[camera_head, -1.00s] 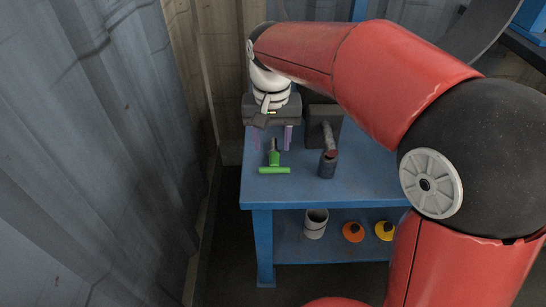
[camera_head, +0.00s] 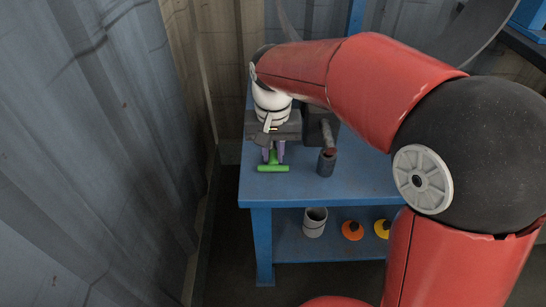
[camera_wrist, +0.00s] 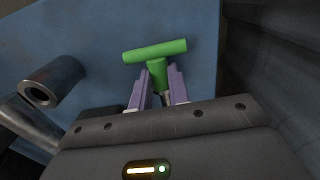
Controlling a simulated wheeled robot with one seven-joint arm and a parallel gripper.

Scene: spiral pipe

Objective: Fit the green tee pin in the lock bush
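The green tee pin (camera_head: 273,169) is at the front left of the blue table, its crossbar towards the front edge. In the wrist view its crossbar (camera_wrist: 155,51) lies beyond the fingertips and its stem runs back between them. My gripper (camera_head: 273,155) has its two purple fingers closed in on either side of the stem; they look in contact with it (camera_wrist: 161,78). A dark upright cylinder (camera_head: 326,164), which looks like the lock bush, stands to the right of the pin. In the wrist view the cylinder (camera_wrist: 62,74) shows a round hole in its end.
A grey pipe (camera_head: 327,133) runs behind the dark cylinder. The blue table (camera_head: 365,180) is bare to the right and in front. The lower shelf holds a white cup (camera_head: 314,222), an orange piece (camera_head: 352,231) and a yellow piece (camera_head: 382,228). A corrugated wall (camera_head: 120,150) stands left.

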